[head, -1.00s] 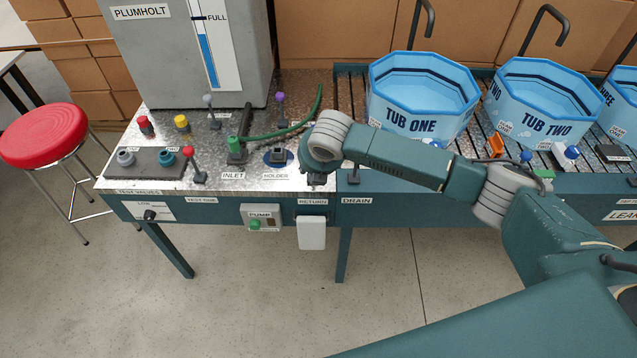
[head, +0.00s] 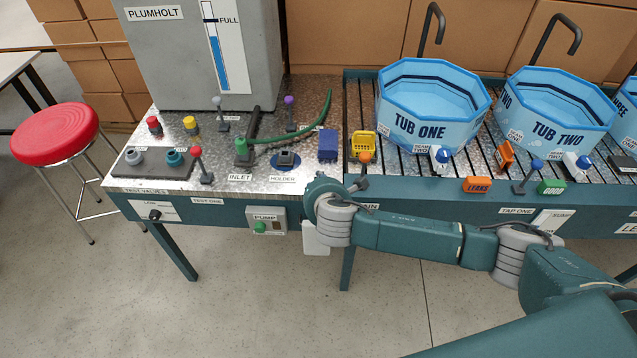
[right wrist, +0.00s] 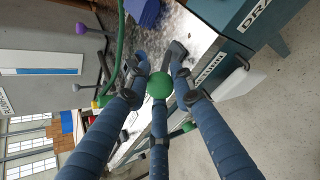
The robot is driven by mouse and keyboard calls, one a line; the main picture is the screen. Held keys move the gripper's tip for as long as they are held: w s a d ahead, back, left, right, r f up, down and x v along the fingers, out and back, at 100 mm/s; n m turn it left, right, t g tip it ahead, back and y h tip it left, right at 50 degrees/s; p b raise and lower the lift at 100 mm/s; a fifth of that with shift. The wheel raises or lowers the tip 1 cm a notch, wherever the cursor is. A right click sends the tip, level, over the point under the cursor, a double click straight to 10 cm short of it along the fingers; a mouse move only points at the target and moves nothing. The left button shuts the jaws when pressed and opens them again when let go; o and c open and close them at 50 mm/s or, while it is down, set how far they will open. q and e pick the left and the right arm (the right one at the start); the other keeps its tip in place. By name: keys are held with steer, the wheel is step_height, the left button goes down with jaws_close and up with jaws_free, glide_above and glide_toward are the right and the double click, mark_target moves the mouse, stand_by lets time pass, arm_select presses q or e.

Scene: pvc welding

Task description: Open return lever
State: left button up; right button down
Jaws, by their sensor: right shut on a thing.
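A round green knob (right wrist: 159,85), which looks like the top of the return lever, sits between the fingertips of my right gripper (right wrist: 161,80) in the right wrist view. The dark fingers are closed around it. The RETURN label (right wrist: 207,71) is just right of the fingers in that view, on the bench front. In the head view my right wrist hides the return lever, its label and the fingers at the bench's front edge. The lever's shaft is mostly hidden, so I cannot tell its angle. My left gripper is not in view.
The orange-knobbed lever (head: 366,158) and yellow basket (head: 362,145) stand right of my wrist. A blue block (head: 328,145) and the holder (head: 286,160) are behind it. The red-knobbed lever (head: 196,153) is further left. Tub one (head: 430,125) stands behind right.

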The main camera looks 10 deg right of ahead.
steer(key=shift+w+d+r, duration=0.2)
steer(key=shift+r, duration=0.05)
steer(key=c, duration=1.7)
jaws_free()
steer(key=shift+o, duration=1.1)
steer(key=shift+f, duration=0.15)
steer(key=shift+s, duration=0.1)
steer(key=shift+s+a, duration=0.1)
steer(key=shift+s, duration=0.15)
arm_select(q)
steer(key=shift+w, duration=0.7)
arm_select(e)
steer(key=v, duration=1.1)
steer(key=shift+r, duration=0.25)
steer(key=shift+s, duration=0.1)
